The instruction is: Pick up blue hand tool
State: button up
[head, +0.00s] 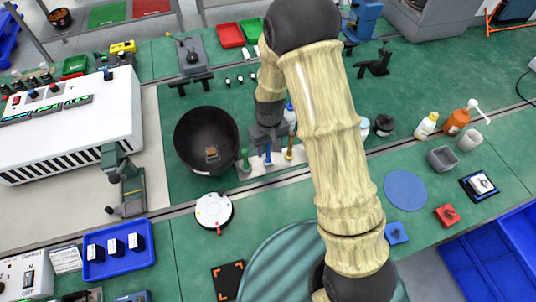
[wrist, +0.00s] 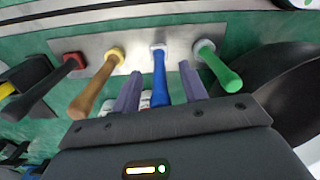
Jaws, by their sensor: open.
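The blue hand tool (wrist: 160,78) stands in a pale metal rack (wrist: 135,47), between a tan-handled tool (wrist: 95,88) on its left and a green-handled tool (wrist: 218,72) on its right in the wrist view. My gripper (wrist: 159,80) is open, with one finger on each side of the blue handle. Whether the fingers touch it I cannot tell. In the head view the blue tool (head: 268,155) shows just below my gripper (head: 266,140), between the green tool (head: 245,160) and the tan tool (head: 290,147). The blue tool's lower end is hidden in the rack.
A black bowl (head: 190,140) stands close to the left of the rack in the head view. A black-handled tool with a red collar (wrist: 45,85) stands at the rack's other end. A white round device (head: 213,211) sits nearer me. Bottles (head: 427,125) stand to the right on the green bench.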

jog(key=shift+f, duration=0.65)
grip_shut()
